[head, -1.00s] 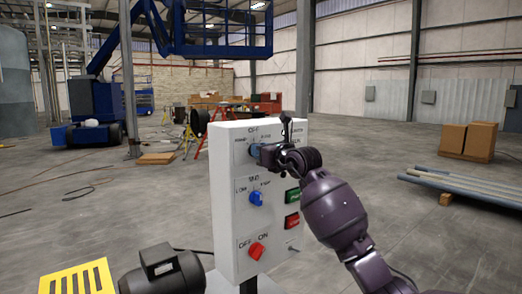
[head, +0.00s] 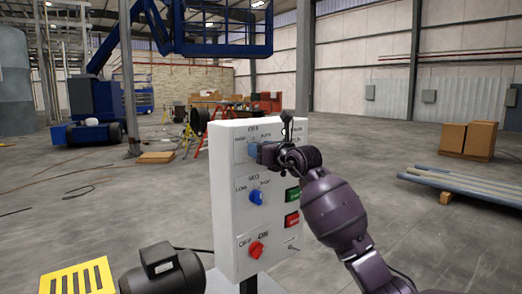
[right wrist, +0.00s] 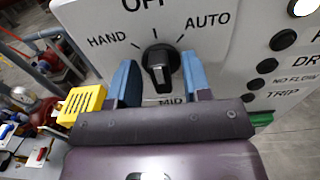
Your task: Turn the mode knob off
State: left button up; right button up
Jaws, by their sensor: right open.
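The mode knob (right wrist: 160,65) is black, on the white panel face, with HAND, OFF and AUTO printed around it in the right wrist view. Its raised grip stands roughly upright in that picture; its exact setting is hard to tell. My right gripper (right wrist: 158,68) is open, its two blue fingers on either side of the knob. Whether they touch it is unclear. In the head view my right gripper (head: 262,152) is at the top of the control box (head: 228,205) and hides the knob. My left gripper is not in view.
Below on the box are a blue selector (head: 256,197), a red knob (head: 256,249), a green button (head: 293,195) and a red button (head: 292,220). A dark motor (head: 160,270) stands at the box's lower left.

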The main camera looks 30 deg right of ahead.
jog(key=s+b, duration=0.1)
jog(key=s, duration=0.9)
jog(key=shift+s+d, duration=0.35)
jog(key=shift+d, duration=0.1)
